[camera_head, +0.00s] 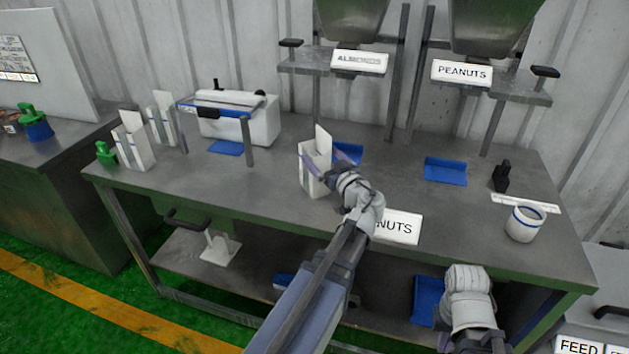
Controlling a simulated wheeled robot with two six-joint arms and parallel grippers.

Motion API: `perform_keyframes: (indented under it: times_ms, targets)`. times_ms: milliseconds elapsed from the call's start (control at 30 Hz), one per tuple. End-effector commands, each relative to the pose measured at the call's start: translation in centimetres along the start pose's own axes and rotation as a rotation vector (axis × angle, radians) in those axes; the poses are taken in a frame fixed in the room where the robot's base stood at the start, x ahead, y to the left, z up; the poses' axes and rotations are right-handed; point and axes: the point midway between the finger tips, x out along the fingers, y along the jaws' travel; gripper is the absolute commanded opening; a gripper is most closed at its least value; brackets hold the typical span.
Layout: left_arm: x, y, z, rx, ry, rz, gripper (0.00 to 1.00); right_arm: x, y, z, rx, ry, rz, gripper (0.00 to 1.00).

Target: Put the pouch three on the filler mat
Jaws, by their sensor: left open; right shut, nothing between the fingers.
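A white pouch (308,181) with a raised flap stands upright on the table, just left of a blue mat (352,149) below the ALMONDS sign. My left gripper (322,163) is open, with its fingers around this pouch; I cannot tell whether they touch it. Two similar pouches stand at the table's left, one in front (136,153) and one behind (161,120). Other blue mats lie under the PEANUTS hopper (445,171) and by the white machine (226,148). I cannot read which pouch is three. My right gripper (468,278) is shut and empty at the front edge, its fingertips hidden.
A white machine (250,122) with a bar stands behind the left mat. A NUTS sign (402,228) lies right of my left wrist. A white cup (524,223) and a black item (502,177) stand at the right. Hopper posts rise at the back.

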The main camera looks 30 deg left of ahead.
Motion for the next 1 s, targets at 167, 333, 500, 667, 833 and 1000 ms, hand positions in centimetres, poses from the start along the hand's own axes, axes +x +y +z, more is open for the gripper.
perform_keyframes:
  times_ms: [167,333,500,667,833,1000]
  targets:
    - [0.8,0.1,-0.1,0.0,0.0,0.0,1.0,-0.1,0.0,0.0,0.0,0.0,0.0,0.0]
    - [3.2,0.4,-0.2,0.0,0.0,-0.001,1.0,-0.2,0.0,0.0,0.0,0.0,0.0,0.0]
    - [5.1,0.3,-0.2,0.0,0.0,0.0,1.0,-0.2,0.0,0.0,0.0,0.0,0.0,0.0]
    - [5.1,0.2,-0.2,0.0,0.0,0.001,1.0,-0.2,0.0,0.0,0.0,0.0,0.0,0.0]
    - [5.1,0.3,-0.2,0.0,0.0,0.001,0.86,-0.2,0.0,0.0,0.0,0.0,0.0,0.0]
    - [5.1,0.3,-0.2,0.0,0.0,0.001,0.67,-0.2,0.0,0.0,0.0,0.0,0.0,0.0]
